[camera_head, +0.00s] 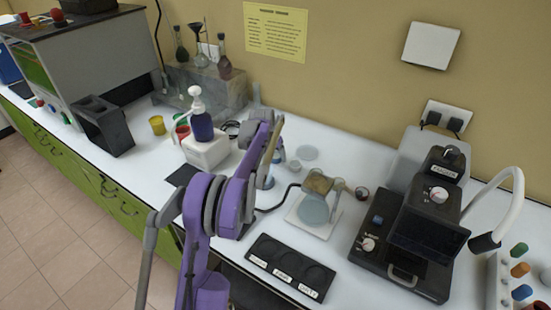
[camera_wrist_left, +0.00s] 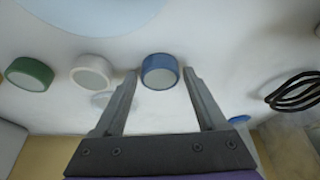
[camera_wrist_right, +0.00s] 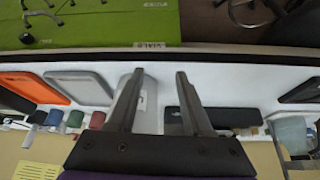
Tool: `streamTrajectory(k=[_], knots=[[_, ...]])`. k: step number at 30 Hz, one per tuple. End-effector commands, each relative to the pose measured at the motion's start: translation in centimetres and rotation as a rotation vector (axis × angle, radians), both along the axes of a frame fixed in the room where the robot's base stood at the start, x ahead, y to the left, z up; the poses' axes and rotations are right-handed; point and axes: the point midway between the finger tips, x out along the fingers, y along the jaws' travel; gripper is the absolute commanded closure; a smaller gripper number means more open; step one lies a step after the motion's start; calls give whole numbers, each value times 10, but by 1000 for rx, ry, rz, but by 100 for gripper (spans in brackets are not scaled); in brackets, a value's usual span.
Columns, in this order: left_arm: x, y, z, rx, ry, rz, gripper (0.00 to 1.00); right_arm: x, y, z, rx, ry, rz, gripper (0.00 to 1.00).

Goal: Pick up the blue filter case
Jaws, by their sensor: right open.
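The blue filter case (camera_wrist_left: 160,72) is a short round case with a pale face. In the left wrist view it shows between the fingertips of my open left gripper (camera_wrist_left: 160,78), with a gap on each side. A white case (camera_wrist_left: 91,74) and a green case (camera_wrist_left: 29,73) lie to its left. In the head view my purple left arm reaches over the counter, and a small blue patch (camera_head: 267,182) shows beside its end; the fingertips are hard to make out there. My right gripper (camera_wrist_right: 157,78) is open and empty in the right wrist view.
A labelled black tray (camera_head: 290,268) lies near the front edge. A dark instrument (camera_head: 425,235) stands to the right. A dispenser bottle (camera_head: 202,122) stands on a white box left of my arm. Black coiled cable (camera_wrist_left: 295,92) lies right of the blue case.

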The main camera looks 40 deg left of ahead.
Motion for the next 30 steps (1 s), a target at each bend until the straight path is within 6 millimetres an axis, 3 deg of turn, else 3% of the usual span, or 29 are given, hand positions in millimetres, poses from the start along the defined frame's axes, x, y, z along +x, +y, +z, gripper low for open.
streamTrajectory(k=[1,11,20,30], knots=[[0,0,0,0,0,0,37,0,0,0,0,0,0,50],[0,0,0,0,0,0,95,0,0,0,0,0,0,50],[0,0,7,0,0,0,95,0,0,0,0,0,0,50],[0,0,71,0,0,0,95,1,0,4,0,-2,0,50]])
